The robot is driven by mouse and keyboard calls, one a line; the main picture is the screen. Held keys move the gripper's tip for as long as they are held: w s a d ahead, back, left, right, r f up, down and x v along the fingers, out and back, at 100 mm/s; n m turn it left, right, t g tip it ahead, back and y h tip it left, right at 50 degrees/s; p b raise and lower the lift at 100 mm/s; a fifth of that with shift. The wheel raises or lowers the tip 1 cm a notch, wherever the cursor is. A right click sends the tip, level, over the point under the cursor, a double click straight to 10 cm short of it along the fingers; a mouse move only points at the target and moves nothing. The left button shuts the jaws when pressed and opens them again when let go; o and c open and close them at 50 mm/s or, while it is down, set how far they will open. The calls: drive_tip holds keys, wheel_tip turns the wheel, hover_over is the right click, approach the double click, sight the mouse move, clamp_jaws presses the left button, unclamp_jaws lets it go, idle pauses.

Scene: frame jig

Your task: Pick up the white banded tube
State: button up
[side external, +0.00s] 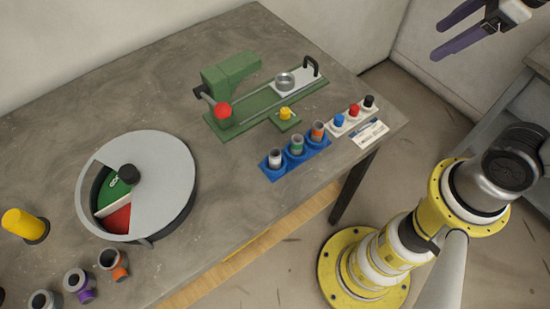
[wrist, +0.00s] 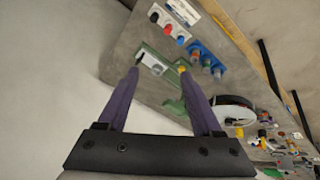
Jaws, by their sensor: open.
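The white banded tube (side external: 276,160) stands upright in the left hole of the blue rack (side external: 270,174). Tubes with a green band (side external: 297,146) and an orange band (side external: 317,131) stand beside it. The rack also shows small in the wrist view (wrist: 200,46), where the bands are hard to tell apart. My gripper (side external: 437,42) has purple fingers and is open and empty, high at the upper right, well away from the rack. Its spread fingers also show in the wrist view (wrist: 158,70).
Behind the rack is a green fixture (side external: 240,115) with a red knob and a black handle. A white block (side external: 345,126) with blue, red and black caps stands right of the rack. A round grey drum (side external: 165,170), a yellow cylinder (side external: 22,223) and several banded pieces stand left.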

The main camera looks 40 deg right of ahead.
drive_tip(key=w+a+n+g, duration=0.2)
drive_tip(key=w+a+n, duration=0.5)
drive_tip(key=w, duration=0.1)
drive_tip(key=n+g, duration=0.4)
drive_tip(key=n, duration=0.5)
hover_over(275, 153)
drive_tip(key=a, duration=0.1)
wheel_tip(275, 153, down, 12)
drive_tip(key=f, duration=1.3)
drive_tip(key=shift+s+d+f, duration=0.1)
drive_tip(key=shift+s+d, duration=0.1)
drive_tip(key=shift+s, duration=0.2)
clamp_jaws()
